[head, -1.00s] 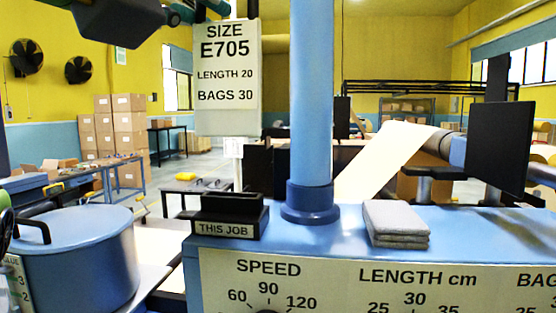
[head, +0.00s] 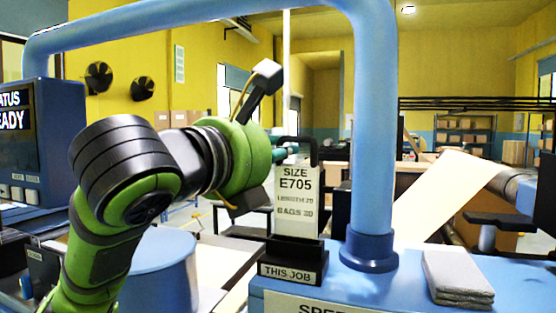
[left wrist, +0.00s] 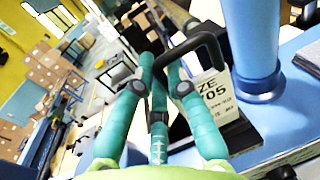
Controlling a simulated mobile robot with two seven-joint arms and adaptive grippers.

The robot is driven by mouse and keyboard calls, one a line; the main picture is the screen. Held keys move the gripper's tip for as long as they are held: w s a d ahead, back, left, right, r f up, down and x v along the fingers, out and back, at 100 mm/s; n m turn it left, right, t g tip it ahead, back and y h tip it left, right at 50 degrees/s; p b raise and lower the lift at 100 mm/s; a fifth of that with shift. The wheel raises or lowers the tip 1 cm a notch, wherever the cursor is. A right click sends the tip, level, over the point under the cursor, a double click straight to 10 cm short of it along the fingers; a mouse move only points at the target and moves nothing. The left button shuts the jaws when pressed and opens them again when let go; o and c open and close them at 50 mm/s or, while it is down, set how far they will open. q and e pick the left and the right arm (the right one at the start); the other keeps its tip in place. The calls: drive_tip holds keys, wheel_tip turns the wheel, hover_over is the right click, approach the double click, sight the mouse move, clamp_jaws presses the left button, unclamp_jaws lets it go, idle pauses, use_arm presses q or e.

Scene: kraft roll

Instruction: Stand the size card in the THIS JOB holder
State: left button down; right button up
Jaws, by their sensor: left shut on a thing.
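The size card (head: 297,208), a pale plate reading SIZE E705, stands upright just above the THIS JOB holder (head: 290,272) in the head view. Its lower edge meets the top of the black holder; I cannot tell whether it sits inside the slot. My left gripper (head: 284,149) is at the card's top, its teal fingers shut on the card's black handle. In the left wrist view the fingers (left wrist: 164,82) are around the handle (left wrist: 197,43), and the card (left wrist: 213,98) is partly hidden behind it. My right gripper is not in view.
A blue post (head: 372,150) rises just right of the holder. A folded grey cloth (head: 457,277) lies on the blue machine top farther right. A blue pot (head: 160,275) stands left, partly behind my arm. A status screen (head: 15,110) is at far left.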

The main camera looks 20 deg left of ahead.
sight(296, 186)
use_arm(q)
wheel_tip(296, 186, down, 2)
drive_tip(key=shift+w+f, duration=0.15)
drive_tip(key=shift+f, duration=0.05)
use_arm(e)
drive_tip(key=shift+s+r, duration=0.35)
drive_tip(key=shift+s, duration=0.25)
use_arm(q)
drive_tip(key=shift+f, duration=0.15)
drive_tip(key=c, duration=1.3)
unclamp_jaws()
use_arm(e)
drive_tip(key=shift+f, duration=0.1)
use_arm(q)
drive_tip(key=shift+o, duration=0.2)
